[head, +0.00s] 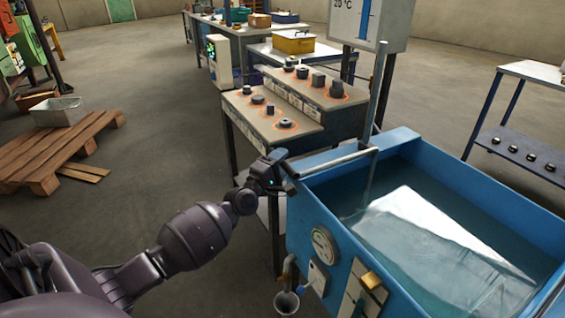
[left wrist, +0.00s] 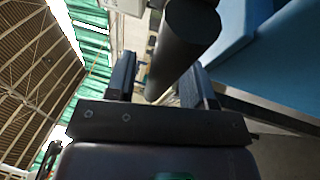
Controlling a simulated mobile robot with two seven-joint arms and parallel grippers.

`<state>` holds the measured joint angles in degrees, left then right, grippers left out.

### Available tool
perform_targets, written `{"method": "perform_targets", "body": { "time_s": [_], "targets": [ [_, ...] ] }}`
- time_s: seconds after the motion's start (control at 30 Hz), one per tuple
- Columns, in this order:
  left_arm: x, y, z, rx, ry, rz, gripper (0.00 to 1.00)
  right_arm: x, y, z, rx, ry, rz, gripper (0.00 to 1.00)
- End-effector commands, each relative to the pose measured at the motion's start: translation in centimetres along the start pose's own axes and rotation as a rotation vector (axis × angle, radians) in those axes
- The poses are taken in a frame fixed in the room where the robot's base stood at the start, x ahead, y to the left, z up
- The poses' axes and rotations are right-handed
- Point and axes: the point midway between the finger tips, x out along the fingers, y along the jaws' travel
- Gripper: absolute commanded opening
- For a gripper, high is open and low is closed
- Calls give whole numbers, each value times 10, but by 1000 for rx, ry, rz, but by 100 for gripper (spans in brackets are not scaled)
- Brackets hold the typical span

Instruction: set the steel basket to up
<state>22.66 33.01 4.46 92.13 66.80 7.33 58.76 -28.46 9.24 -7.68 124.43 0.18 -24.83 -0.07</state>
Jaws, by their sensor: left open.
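A blue tank (head: 415,148) of water stands at the right in the head view. A steel post (head: 379,85) dips into the water, and a horizontal bar (head: 335,162) runs from it over the tank's left rim. No basket can be clearly made out under the bright, reflecting water. My left gripper (head: 280,178) is at the outer end of this bar. In the left wrist view it is open, with a dark round bar (left wrist: 180,50) between its fingers; I cannot tell whether they touch it. My right gripper is not in view.
A bench with dark round parts (head: 285,124) stands just behind the gripper. A wooden pallet (head: 50,160) with a grey bin (head: 58,112) lies left. Open floor lies between.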

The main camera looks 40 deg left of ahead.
Motion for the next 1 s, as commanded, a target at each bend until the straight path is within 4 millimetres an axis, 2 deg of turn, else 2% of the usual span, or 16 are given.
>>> {"method": "perform_targets", "body": {
  "time_s": [0.3,0.6,0.87,1.0],
  "targets": [
    [2,0,0,0,0,0,47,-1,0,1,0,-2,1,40],
    [2,0,0,0,0,0,1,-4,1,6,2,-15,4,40],
    [2,2,0,0,0,1,0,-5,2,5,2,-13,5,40],
    [6,15,1,-1,0,8,0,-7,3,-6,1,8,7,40]
  ]
}}
